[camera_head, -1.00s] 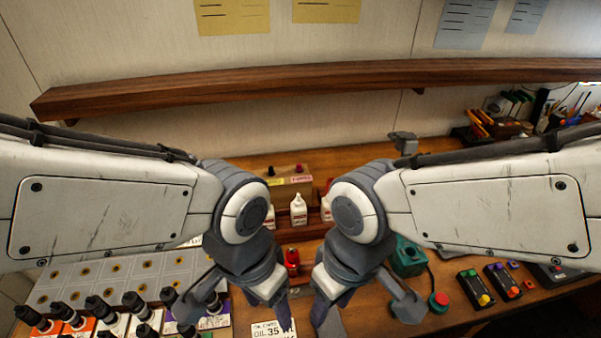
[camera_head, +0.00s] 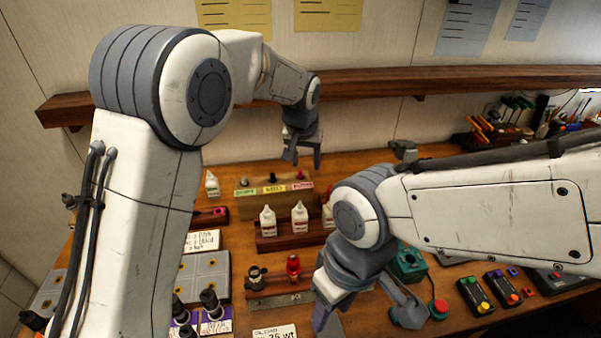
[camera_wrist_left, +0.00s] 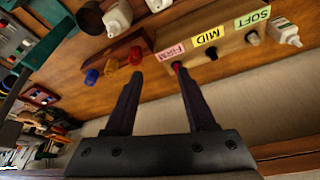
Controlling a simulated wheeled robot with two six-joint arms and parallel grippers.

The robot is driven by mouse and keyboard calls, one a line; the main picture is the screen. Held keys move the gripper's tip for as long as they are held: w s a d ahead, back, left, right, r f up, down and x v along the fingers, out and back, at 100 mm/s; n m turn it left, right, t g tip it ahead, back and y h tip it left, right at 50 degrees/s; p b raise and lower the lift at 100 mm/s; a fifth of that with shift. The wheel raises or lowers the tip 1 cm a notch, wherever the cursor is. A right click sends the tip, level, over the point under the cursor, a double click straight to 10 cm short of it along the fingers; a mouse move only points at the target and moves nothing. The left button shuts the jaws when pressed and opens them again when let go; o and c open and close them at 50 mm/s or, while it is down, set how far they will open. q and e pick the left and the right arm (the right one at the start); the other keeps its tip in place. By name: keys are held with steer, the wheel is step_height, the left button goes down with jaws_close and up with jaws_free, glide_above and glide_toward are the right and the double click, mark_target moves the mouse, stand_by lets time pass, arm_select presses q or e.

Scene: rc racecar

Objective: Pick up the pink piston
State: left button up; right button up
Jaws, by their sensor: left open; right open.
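The wooden block (camera_head: 262,195) stands on the bench with green SOFT, yellow MID and pink FIRM labels. The small pink piston (camera_head: 301,175) sits at the top of the block by the FIRM label. It also shows in the left wrist view (camera_wrist_left: 177,65), partly hidden by the right-hand finger. My left gripper (camera_head: 303,161) is open and empty, just above the block's FIRM end. In the left wrist view its jaws (camera_wrist_left: 158,72) point at that end, with the piston near the right-hand fingertip. My right gripper (camera_head: 365,315) is open and empty, low over the front of the bench.
White bottles (camera_head: 300,217) stand in a wooden rack in front of the block. A red cylinder (camera_head: 293,268) stands in a holder nearer. A teal device (camera_head: 407,262) is beside my right arm. A wooden shelf (camera_head: 400,82) runs along the wall behind my left gripper.

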arm_select(q)
glide_toward(300, 172)
steer(key=shift+w+d+f+n+t+p, duration=0.2)
steer(key=shift+f+p, duration=0.25)
steer(key=shift+f, duration=0.15)
steer(key=shift+w+d+f+n+t+p, duration=0.15)
steer(key=shift+d+f+n+p, duration=0.1)
steer(key=shift+f+p, duration=0.25)
steer(key=shift+w+f, duration=0.25)
steer(key=shift+f, duration=0.45)
steer(key=shift+w+f+p, duration=0.1)
steer(key=shift+f+p, duration=0.2)
steer(key=shift+p, duration=0.1)
steer(key=p+x, duration=0.2)
steer(key=x, duration=0.1)
steer(key=shift+a+f, duration=0.2)
steer(key=shift+f, duration=0.05)
steer(key=shift+w+f, duration=0.25)
steer(key=shift+f, duration=0.3)
jaws_close()
